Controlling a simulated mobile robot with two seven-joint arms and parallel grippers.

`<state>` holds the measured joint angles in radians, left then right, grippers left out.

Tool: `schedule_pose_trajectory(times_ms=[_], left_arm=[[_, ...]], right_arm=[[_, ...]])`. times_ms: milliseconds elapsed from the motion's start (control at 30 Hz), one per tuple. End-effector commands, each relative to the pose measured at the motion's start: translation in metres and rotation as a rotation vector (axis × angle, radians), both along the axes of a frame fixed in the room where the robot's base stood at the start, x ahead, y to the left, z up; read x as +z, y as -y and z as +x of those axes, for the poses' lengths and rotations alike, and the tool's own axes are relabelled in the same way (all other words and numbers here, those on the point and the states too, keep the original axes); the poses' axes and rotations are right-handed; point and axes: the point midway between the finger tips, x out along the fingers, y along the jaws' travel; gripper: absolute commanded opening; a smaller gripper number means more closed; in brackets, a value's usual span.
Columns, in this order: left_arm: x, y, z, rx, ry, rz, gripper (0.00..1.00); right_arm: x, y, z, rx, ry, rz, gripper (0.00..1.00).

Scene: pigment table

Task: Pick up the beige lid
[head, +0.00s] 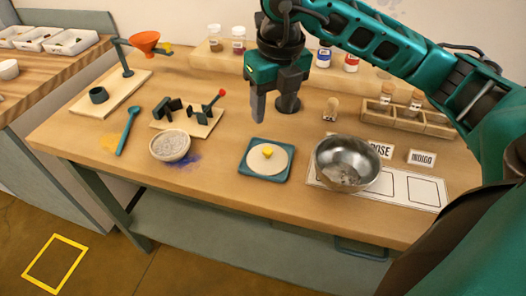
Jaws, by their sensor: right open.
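The beige lid (257,160) is a flat round disc with a small yellow knob (267,152) on top. It lies on a teal square mat (253,171) near the front middle of the wooden table. My right gripper (273,108) points down above the table, behind the lid in the picture and apart from it. Its two fingers are spread with nothing between them. The lid is fully in view. My left gripper is not in view.
A metal bowl (350,153) stands just right of the mat on a white printed card (427,205). A pale bowl (170,161) of grey-white material stands to the left. A board with a small dark clamp-like device (168,108) is behind it. Bottles (323,55) line the back shelf.

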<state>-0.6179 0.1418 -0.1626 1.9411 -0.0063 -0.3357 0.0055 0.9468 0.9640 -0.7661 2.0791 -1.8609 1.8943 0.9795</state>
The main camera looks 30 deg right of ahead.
Motion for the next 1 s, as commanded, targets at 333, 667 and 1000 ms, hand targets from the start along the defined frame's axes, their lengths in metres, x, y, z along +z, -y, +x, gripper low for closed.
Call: schedule_pose_trajectory(times_ms=[333, 667, 1000], left_arm=[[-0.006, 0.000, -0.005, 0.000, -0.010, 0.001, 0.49], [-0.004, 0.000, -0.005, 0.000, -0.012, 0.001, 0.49], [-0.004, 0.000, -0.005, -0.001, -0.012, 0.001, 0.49]], right_arm=[[-0.060, 0.002, 0.007, -0.003, -0.005, -0.006, 0.53], [-0.091, 0.002, 0.012, -0.001, -0.004, -0.004, 0.53], [-0.123, 0.003, 0.017, 0.000, -0.001, -0.004, 0.53]])
